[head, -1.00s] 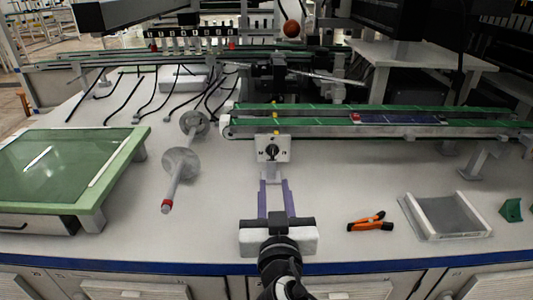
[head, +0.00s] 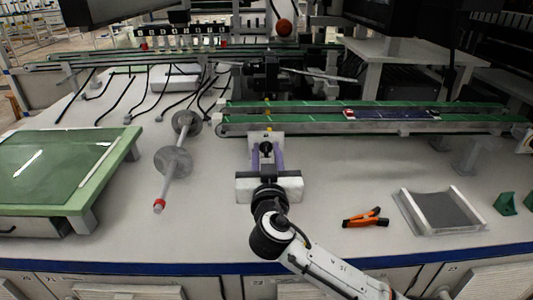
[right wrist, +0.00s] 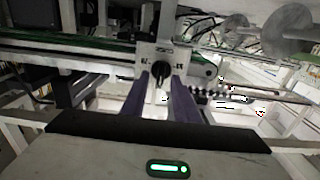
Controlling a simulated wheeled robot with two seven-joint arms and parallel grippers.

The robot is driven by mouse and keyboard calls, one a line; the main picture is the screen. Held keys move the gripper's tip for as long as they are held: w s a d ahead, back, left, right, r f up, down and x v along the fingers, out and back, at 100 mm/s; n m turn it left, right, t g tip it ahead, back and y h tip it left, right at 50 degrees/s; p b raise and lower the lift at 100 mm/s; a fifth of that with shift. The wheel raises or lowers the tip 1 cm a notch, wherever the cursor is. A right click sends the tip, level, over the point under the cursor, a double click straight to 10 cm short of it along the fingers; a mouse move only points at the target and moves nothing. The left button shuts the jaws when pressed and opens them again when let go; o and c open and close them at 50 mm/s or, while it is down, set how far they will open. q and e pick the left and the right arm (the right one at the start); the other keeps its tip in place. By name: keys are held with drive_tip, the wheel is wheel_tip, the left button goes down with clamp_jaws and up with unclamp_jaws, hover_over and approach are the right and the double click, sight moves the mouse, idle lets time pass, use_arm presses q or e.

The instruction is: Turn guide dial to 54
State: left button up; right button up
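The guide dial (right wrist: 161,72) is a black knob on a pale plate (right wrist: 147,54) fixed to the near side of the green conveyor. It shows in the right wrist view between the two purple fingers of my right gripper (right wrist: 158,85). The fingers are apart, one on each side of the knob; I cannot tell whether they touch it. In the head view my right gripper (head: 266,155) points straight at the dial, and its fingers and body cover part of the plate. The number set on the dial is too small to read. My left gripper is not in view.
The green conveyor (head: 300,126) runs across behind the dial with a dark blue panel (head: 392,114) on it. Orange-handled pliers (head: 366,218) and a grey tray (head: 440,211) lie at right. A roller shaft (head: 172,163) and a green-framed glass table (head: 60,165) are at left.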

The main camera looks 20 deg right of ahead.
clamp_jaws()
